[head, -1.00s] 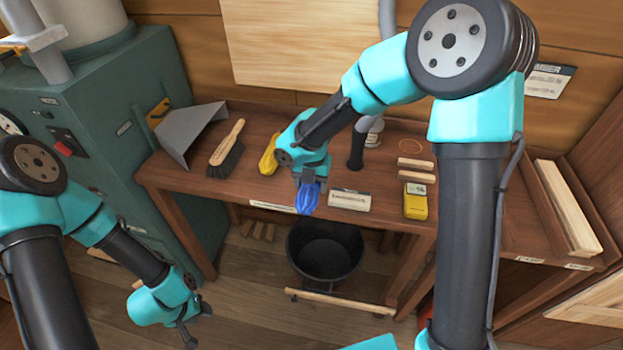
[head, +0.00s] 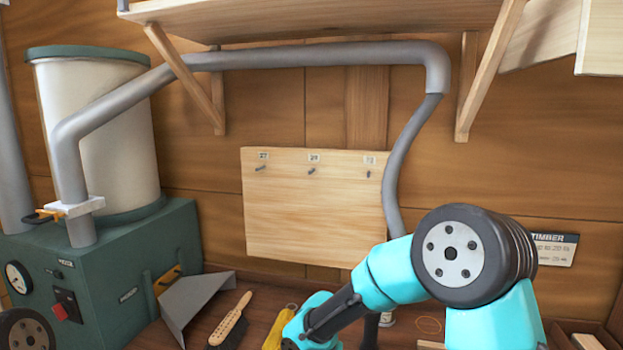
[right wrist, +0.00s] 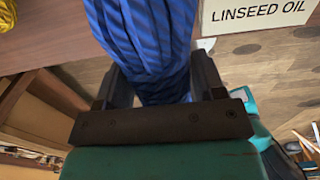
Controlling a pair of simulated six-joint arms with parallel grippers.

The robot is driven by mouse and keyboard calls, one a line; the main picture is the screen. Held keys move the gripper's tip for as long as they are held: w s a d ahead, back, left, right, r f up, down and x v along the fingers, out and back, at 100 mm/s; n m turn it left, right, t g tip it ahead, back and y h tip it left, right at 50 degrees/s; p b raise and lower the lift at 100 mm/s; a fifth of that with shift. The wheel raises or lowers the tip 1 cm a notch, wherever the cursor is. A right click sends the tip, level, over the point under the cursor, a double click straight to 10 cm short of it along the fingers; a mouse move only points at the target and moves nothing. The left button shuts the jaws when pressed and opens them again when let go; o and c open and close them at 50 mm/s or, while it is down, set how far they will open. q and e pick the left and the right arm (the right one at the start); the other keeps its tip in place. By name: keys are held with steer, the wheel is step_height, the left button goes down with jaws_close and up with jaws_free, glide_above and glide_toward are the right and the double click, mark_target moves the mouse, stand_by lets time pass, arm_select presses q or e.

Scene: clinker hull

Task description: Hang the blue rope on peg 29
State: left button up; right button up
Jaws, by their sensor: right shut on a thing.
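The blue rope (right wrist: 145,35), a thick striped bundle, is between the dark fingers of my right gripper (right wrist: 156,84) in the right wrist view. The gripper is shut on it. In the head view the right gripper and rope are below the picture edge. A pale wooden board (head: 300,225) on the wall carries a left peg (head: 260,168), a middle peg (head: 311,171) and a right peg (head: 369,174), all bare. The left label reads 27; the other two labels are too small to read surely. My left gripper is out of view.
A grey hose (head: 397,165) runs down close beside the board's right edge. A shelf (head: 330,20) with wooden brackets is above. A brush (head: 229,322), a grey dustpan (head: 190,300) and a yellow bundle (head: 275,333) lie below. The board's front is clear.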

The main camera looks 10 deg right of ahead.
stand_by(0.3)
steer(key=w+r+t+h, duration=0.2)
steer(key=w+r+t, duration=0.2)
steer(key=w+r, duration=0.3)
steer(key=w+a+r+t+h, duration=0.1)
steer(key=w+r+t, duration=0.3)
steer(key=r, duration=0.9)
steer(key=w+r+t+h, duration=0.3)
steer(key=w+r, duration=0.7)
steer(key=r, duration=0.1)
steer(key=shift+w+a+t, duration=0.15)
steer(key=shift+w+t, duration=0.15)
steer(key=shift+t, duration=0.1)
steer(key=shift+w, duration=0.2)
steer(key=w+d+f, duration=0.1)
steer(key=w+d, duration=0.3)
steer(key=w, duration=0.4)
steer(key=shift+w+d+f, duration=0.15)
steer(key=shift+w+d, duration=0.2)
